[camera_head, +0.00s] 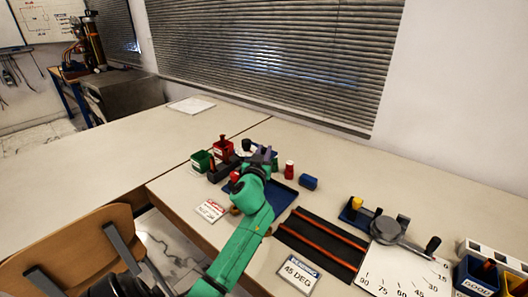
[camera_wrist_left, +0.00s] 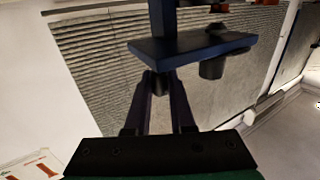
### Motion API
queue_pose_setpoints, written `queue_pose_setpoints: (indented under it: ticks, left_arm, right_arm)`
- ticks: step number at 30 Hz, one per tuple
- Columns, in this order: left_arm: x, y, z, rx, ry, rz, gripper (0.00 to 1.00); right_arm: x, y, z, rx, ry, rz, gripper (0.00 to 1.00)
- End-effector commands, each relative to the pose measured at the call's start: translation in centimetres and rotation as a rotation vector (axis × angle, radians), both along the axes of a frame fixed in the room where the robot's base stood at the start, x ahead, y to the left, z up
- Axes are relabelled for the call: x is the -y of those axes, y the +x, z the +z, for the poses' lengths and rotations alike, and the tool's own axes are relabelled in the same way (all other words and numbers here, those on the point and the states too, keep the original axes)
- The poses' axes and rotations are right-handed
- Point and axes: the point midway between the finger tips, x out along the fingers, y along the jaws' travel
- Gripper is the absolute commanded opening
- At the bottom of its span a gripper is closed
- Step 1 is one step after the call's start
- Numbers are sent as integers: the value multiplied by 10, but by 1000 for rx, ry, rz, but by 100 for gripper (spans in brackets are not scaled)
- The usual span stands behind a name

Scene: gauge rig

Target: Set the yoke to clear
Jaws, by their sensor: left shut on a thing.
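My left gripper (camera_head: 264,156) is over the blue tray at the back of the table, its green arm hiding much of what lies below. In the left wrist view, the left gripper's fingers (camera_wrist_left: 160,95) are closed on a dark round knob (camera_wrist_left: 160,82) at the edge of a blue plate (camera_wrist_left: 195,46), which looks like part of the yoke. A second dark round piece (camera_wrist_left: 212,68) is on that plate, clear of the fingers. I cannot read the yoke's setting. A card with a red heading (camera_head: 212,210) lies left of the arm. My right gripper is not in view.
A dark railed track (camera_head: 322,245), a "45 DEG" card (camera_head: 299,275) and a dial (camera_head: 388,230) lie further right.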

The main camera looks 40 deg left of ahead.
Motion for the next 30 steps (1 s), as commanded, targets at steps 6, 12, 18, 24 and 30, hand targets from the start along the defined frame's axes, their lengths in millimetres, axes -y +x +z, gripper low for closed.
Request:
queue_pose_setpoints:
  ticks: [6, 12, 18, 24, 30]
  left_arm:
    - [0, 0, -1, -2, 1, 0, 0]
    - [0, 0, -1, -3, 1, 1, 0]
    - [0, 0, -1, -3, 1, 1, 0]
    - [5, 0, -2, -2, 0, 0, 0]
    - [47, 2, -7, 1, -6, -4, 0]
  right_arm:
    - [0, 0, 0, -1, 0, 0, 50]
    - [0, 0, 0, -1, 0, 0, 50]
    - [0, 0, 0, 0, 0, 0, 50]
    - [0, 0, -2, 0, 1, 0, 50]
    - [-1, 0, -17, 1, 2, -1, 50]
